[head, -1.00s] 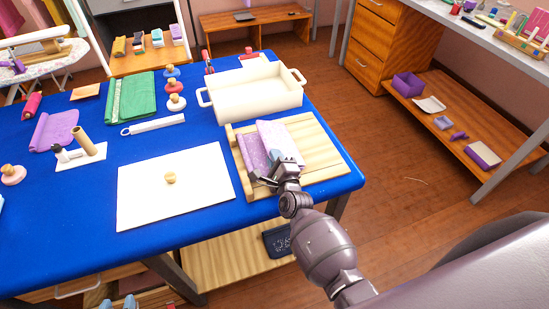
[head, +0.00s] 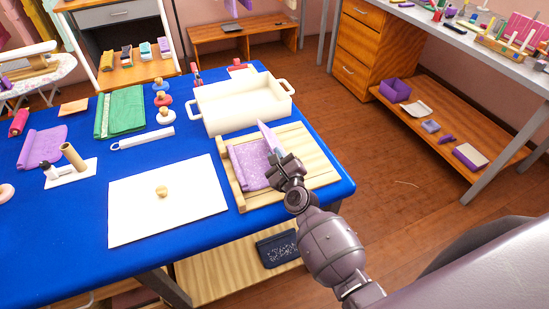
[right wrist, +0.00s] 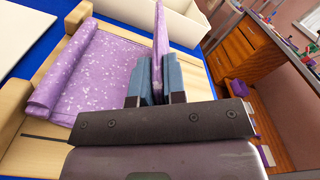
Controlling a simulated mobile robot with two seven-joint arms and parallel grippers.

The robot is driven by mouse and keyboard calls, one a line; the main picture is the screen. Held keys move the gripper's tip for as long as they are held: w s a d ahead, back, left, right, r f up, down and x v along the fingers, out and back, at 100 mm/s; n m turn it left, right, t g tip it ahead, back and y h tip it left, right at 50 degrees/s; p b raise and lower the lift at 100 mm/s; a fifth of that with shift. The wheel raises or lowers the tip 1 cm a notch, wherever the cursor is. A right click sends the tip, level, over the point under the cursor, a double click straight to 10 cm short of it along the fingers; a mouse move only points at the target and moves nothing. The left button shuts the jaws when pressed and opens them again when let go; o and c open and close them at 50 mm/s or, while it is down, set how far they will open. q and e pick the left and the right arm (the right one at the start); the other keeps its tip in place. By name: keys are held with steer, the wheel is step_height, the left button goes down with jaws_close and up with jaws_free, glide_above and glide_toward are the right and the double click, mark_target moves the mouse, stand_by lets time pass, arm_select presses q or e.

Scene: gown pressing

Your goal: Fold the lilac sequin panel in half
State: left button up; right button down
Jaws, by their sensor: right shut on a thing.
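The lilac sequin panel (head: 249,163) lies on a wooden board (head: 312,164) at the right end of the blue table. Its left edge is rolled or curled against the board's raised rail. In the right wrist view the panel (right wrist: 95,72) lies flat to the left, and its other side stands up between the fingers. My right gripper (head: 283,168) is shut on this raised edge, seen end-on between the blue fingertips in the right wrist view (right wrist: 154,85). The raised part leans up above the board in the head view. My left gripper is not in view.
A cream tray with handles (head: 243,101) stands just behind the board. A white sheet with a wooden knob (head: 166,205) lies to the left. Green cloth (head: 121,112), a lilac roll (head: 42,147) and wooden-knobbed pieces sit farther left. The table's right edge is close to the board.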

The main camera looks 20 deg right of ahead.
stand_by(0.4)
steer(key=c, duration=1.2)
jaws_free()
steer(key=shift+o, duration=0.2)
steer(key=s, duration=1)
steer(key=shift+s+b, duration=0.35)
steer(key=shift+s, duration=0.05)
steer(key=shift+d, duration=0.1)
